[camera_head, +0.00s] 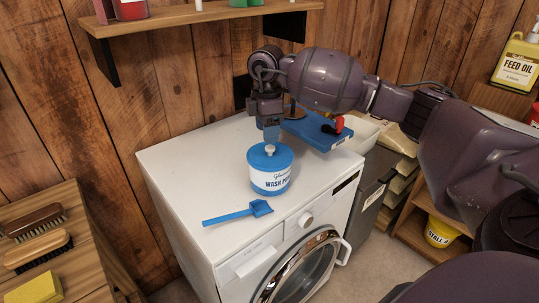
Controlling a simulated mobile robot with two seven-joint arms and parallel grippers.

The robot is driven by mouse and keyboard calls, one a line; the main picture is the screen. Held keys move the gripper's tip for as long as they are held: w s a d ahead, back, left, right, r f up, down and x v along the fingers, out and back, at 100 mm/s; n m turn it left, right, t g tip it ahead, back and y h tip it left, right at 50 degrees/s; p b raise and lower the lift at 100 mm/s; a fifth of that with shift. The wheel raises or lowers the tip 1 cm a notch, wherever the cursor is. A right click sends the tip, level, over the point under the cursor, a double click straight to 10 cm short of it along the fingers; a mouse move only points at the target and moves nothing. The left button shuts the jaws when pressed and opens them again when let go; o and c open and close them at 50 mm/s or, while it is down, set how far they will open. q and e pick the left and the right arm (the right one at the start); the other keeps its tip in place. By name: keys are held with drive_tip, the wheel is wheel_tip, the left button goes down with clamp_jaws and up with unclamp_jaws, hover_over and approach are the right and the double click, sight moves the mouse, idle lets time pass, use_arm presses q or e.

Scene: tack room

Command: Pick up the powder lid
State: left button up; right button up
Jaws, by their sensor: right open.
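The powder lid (258,160) is blue with a pale knob and sits on the blue-and-white wash powder tub (272,182). The tub stands upright on top of the white washing machine (185,170). My right gripper (270,141) points down just above the lid's knob, with its fingertips close around or over it. It is open; I cannot tell whether it touches the knob. My left gripper is not in view.
A blue scoop (238,213) lies in front of the tub. A blue board or box (322,137) with a red-handled item (338,124) is behind right. A wall shelf (190,14) hangs above. Brushes (36,250) lie on a wooden surface at left.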

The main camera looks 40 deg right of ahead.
sight(270, 147)
drive_tip(key=shift+s+d+f+b, duration=0.1)
drive_tip(key=shift+d+f+b, duration=0.1)
drive_tip(key=shift+f, duration=1.1)
drive_tip(key=shift+d+f+b, duration=0.15)
drive_tip(key=shift+f, duration=1.15)
drive_tip(key=shift+c, duration=0.3)
